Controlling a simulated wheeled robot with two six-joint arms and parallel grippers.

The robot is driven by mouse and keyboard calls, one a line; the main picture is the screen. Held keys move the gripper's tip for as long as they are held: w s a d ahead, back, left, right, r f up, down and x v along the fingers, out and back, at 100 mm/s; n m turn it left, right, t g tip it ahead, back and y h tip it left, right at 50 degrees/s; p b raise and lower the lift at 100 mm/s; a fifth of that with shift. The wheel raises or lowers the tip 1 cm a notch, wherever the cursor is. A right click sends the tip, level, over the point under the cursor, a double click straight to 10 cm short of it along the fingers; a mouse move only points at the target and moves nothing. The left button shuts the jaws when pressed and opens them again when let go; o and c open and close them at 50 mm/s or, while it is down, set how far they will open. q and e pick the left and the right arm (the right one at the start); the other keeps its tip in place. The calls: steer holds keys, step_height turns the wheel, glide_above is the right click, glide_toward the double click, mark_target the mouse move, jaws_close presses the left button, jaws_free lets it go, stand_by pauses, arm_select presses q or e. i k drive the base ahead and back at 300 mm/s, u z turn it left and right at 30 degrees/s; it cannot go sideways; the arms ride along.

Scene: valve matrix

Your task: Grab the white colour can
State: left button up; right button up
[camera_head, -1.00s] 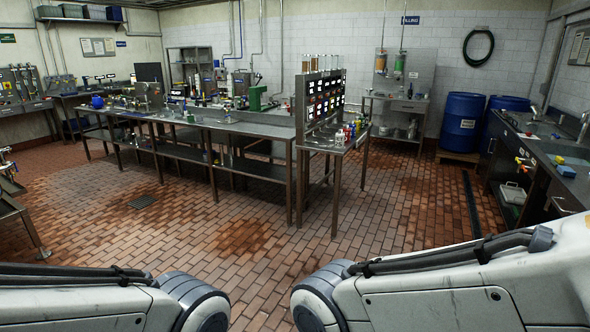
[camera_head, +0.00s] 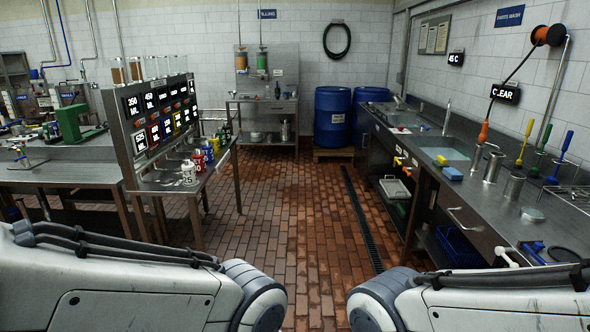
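A white can (camera_head: 189,173) with dark markings stands upright at the near end of a row of coloured cans. The row is on the metal shelf (camera_head: 160,186) in front of the valve panel, left of centre. Behind it are a red can (camera_head: 199,160) and a blue can (camera_head: 208,152). Both of my arms show only as white links along the bottom edge. My grippers are out of view, and the can is well beyond the arms.
The valve panel (camera_head: 158,115) carries labelled displays. A long steel bench (camera_head: 70,172) is at left. A sink counter (camera_head: 470,195) runs along the right. Blue drums (camera_head: 332,117) stand at the back. The brick floor (camera_head: 285,205) between is clear, with a drain channel (camera_head: 362,220).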

mark_target(189, 171)
steer(key=i, duration=1.95)
steer(key=u, duration=1.05)
steer(key=i, duration=1.75)
steer(key=u, duration=0.8)
